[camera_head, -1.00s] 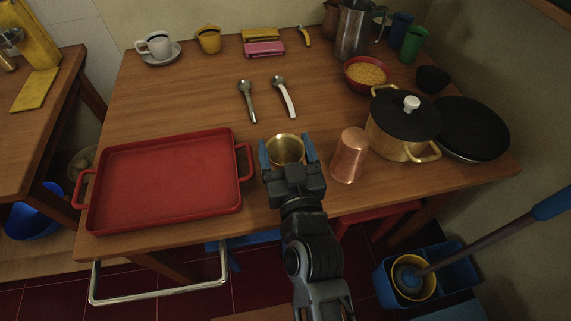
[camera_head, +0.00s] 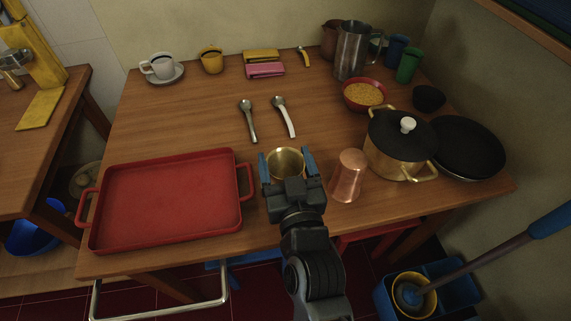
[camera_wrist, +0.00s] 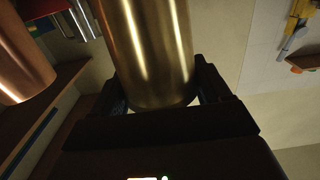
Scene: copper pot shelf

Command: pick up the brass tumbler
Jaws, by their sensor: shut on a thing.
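The brass tumbler (camera_head: 286,161) is between the fingers of my gripper (camera_head: 287,166), near the front of the wooden table. My gripper is shut on it, one finger on each side. In the wrist view the brass tumbler (camera_wrist: 150,50) fills the middle, with the fingers of my gripper (camera_wrist: 160,92) at its sides. From the head view I cannot tell clearly whether its base touches the table; my gripper hides its lower part.
A copper tumbler (camera_head: 347,176) stands close on the right, beside a lidded brass pot (camera_head: 385,160). A red tray (camera_head: 165,200) lies on the left. Two spoons (camera_head: 284,117) lie behind. The wooden table (camera_head: 210,110) has free room at the back left.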

